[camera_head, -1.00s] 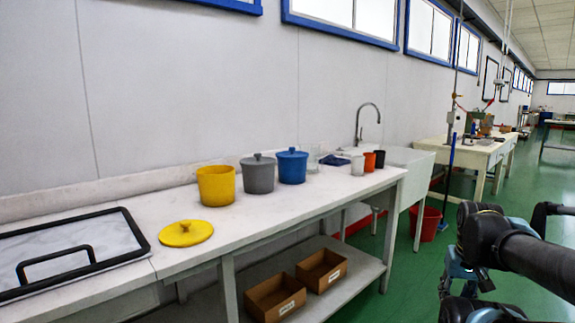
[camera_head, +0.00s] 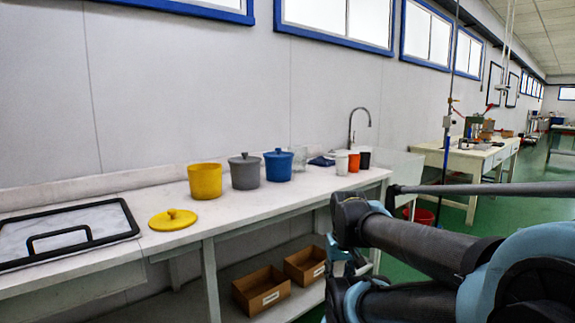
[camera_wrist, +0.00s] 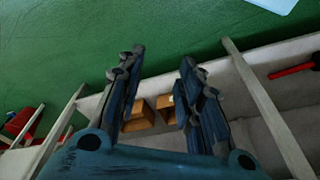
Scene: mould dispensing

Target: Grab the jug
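A clear, see-through vessel (camera_head: 300,155), apparently the jug, stands on the white bench (camera_head: 250,208) just right of and behind the blue lidded pot (camera_head: 278,166). Its lower part is partly hidden, and I cannot make out a handle. My gripper (camera_wrist: 163,62) shows in the wrist view with its two fingers spread apart and nothing between them. It is apart from the vessel, which is not in the wrist view. The wrist view looks towards the green floor, the bench legs and the lower shelf.
A yellow pot (camera_head: 205,181), a grey lidded pot (camera_head: 244,172) and a yellow lid (camera_head: 173,219) stand left on the bench. White (camera_head: 342,163), orange (camera_head: 354,162) and black (camera_head: 364,159) cups stand right. Cardboard boxes (camera_head: 262,291) sit on the shelf below.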

